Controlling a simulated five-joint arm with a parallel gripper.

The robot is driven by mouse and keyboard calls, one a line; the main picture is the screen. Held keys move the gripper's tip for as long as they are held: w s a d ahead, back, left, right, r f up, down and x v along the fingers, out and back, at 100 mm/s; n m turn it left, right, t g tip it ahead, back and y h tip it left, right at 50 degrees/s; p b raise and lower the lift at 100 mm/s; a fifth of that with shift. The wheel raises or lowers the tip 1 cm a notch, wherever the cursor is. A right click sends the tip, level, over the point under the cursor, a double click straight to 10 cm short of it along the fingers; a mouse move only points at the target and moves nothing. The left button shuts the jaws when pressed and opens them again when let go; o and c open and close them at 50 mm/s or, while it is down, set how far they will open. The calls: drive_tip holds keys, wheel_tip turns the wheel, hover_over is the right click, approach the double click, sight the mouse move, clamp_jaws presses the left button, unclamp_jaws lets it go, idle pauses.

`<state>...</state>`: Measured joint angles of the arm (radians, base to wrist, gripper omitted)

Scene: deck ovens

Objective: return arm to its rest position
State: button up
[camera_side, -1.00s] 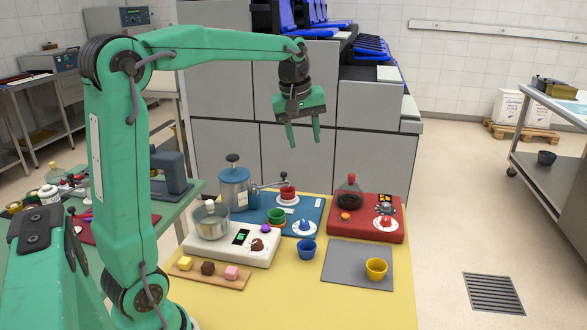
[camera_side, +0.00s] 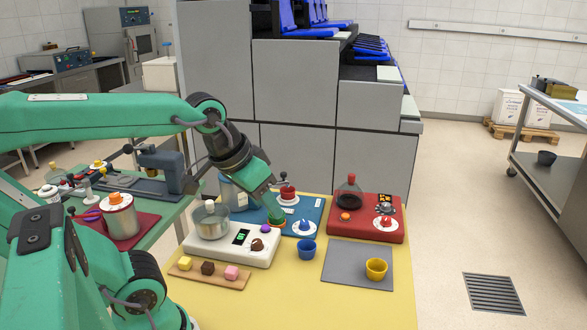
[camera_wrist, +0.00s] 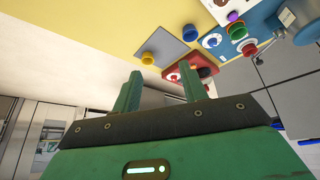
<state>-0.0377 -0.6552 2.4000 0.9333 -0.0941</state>
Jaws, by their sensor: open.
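My gripper (camera_side: 272,206) is in the side view in front of the white scale and blue mat area, at the end of my folded arm, angled down to the right. The view past the fingers is tilted and shows the yellow table top, cups and grey cabinets.
The yellow table (camera_side: 300,300) carries a white scale with a metal bowl (camera_side: 211,220), a blue cup (camera_side: 307,249), a yellow cup (camera_side: 376,268) on a grey mat (camera_side: 345,262), a red station (camera_side: 360,225) and a board of small cubes (camera_side: 208,274). Grey cabinets (camera_side: 300,100) stand behind.

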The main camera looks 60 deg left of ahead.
drive_tip(key=shift+s+d+f+m, duration=0.25)
drive_tip(key=shift+s+f+m, duration=0.2)
drive_tip(key=shift+s, duration=0.1)
drive_tip(key=shift+s+d+f+m, duration=0.2)
drive_tip(key=shift+s+f+m, duration=0.15)
drive_tip(key=shift+s+f, duration=0.15)
